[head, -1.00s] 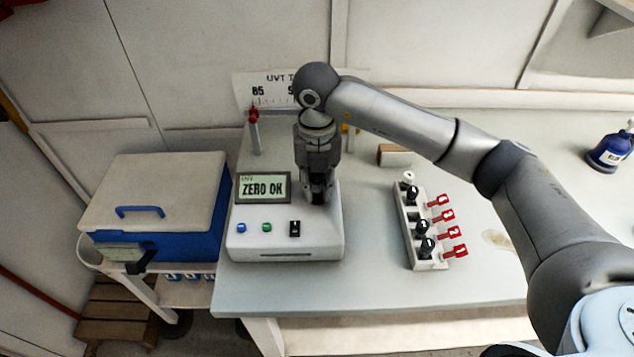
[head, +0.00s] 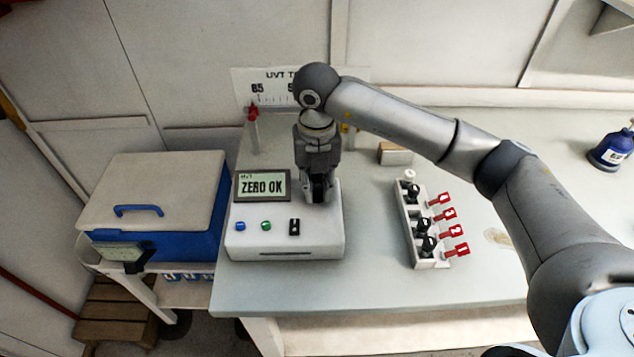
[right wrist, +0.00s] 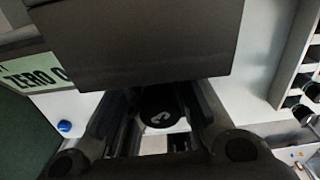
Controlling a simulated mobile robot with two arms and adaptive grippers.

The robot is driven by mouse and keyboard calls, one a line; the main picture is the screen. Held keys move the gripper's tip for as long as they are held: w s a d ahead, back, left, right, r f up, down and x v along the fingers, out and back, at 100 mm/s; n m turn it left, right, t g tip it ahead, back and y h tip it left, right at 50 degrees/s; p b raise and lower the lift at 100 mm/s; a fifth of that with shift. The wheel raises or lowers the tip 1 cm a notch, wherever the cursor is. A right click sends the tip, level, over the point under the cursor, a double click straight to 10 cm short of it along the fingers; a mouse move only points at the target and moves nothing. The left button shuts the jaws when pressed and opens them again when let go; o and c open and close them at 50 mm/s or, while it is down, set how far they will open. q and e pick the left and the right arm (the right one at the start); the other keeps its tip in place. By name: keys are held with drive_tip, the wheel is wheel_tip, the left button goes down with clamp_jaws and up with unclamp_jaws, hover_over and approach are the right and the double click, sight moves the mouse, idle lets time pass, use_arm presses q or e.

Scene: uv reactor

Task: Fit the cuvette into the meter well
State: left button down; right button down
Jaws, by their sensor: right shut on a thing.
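The meter (head: 285,245) is a white box at the left of the table, and its screen (head: 262,186) reads ZERO OK. My right gripper (head: 319,197) points down over the right rear part of the meter's top. It is shut on a cuvette, whose round black cap (right wrist: 158,108) with a white mark shows between the fingers in the right wrist view. The cuvette's body and the meter well are hidden by the gripper, so I cannot tell how deep the cuvette sits. My left gripper is not in view.
A white rack (head: 411,251) with black-capped cuvettes and red numbered tags stands right of the meter. A blue cooler (head: 150,205) is at the left, a blue bottle (head: 610,150) at the far right. A small block (head: 395,154) lies behind the rack.

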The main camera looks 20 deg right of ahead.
drive_tip(key=shift+f+b, duration=0.3)
drive_tip(key=shift+f, duration=0.2)
drive_tip(key=c, duration=1.3)
unclamp_jaws()
drive_tip(key=shift+o, duration=0.2)
wheel_tip(320, 180, up, 12)
drive_tip(key=shift+r, duration=0.1)
